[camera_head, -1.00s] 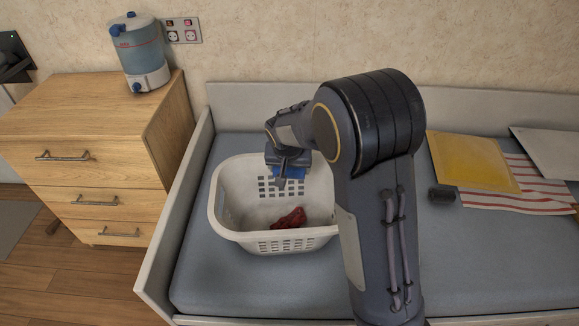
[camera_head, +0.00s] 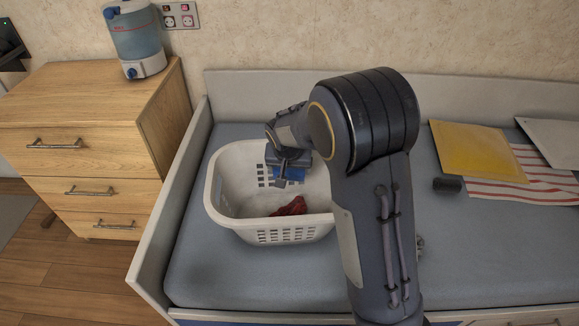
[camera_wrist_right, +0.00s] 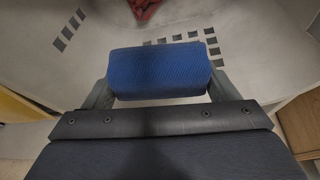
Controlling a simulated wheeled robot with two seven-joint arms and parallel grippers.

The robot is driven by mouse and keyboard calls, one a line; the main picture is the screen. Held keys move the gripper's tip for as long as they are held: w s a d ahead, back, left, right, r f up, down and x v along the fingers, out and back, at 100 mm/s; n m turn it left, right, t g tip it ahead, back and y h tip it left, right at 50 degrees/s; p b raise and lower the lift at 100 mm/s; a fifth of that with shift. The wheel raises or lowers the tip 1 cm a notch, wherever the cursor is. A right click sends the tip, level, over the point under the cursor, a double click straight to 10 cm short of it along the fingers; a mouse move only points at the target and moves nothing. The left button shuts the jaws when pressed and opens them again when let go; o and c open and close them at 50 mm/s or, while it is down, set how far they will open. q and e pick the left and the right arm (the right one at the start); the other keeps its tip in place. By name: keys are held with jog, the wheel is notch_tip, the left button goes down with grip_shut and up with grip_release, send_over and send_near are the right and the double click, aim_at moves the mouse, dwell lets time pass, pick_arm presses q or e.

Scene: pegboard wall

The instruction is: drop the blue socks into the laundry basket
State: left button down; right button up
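The blue socks (camera_wrist_right: 160,72) are a folded bundle between the two fingers of my right gripper (camera_wrist_right: 160,88), which is shut on them. In the head view the right gripper (camera_head: 287,178) points down over the white laundry basket (camera_head: 225,212), and a bit of blue shows at its fingers. The basket stands on the bed, open at the top. A dark red cloth (camera_head: 290,207) lies inside it; it also shows at the top of the right wrist view (camera_wrist_right: 146,8). My left gripper is in neither view.
The basket stands on a grey mattress (camera_head: 235,280) with a raised frame. A yellow envelope (camera_head: 478,150), a striped cloth (camera_head: 535,180) and a small black cylinder (camera_head: 447,185) lie to the right. A wooden drawer cabinet (camera_head: 85,150) with a blue-and-white water container (camera_head: 136,40) stands left.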

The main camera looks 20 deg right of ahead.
aim_at(289, 173)
jog(key=o, duration=0.4)
jog(key=p+v, duration=0.1)
jog(key=v, duration=0.7)
jog(key=shift+p, duration=0.4)
jog(key=shift+s+f, duration=0.1)
jog(key=s+a+r+n+t+y, duration=0.1)
jog(key=s+a+r+n+y, duration=0.15)
jog(key=s, duration=1.05)
jog(key=s+a+r+n+t+y, duration=0.15)
jog(key=s+y, duration=0.25)
jog(key=s, duration=1)
jog(key=shift+g+h, duration=0.25)
jog(key=shift+g, duration=0.1)
jog(key=r+p, duration=0.9)
jog(key=r, duration=0.1)
jog(key=r+p, duration=0.5)
jog(key=shift+s+r+p, duration=0.25)
jog(key=shift+p, duration=0.1)
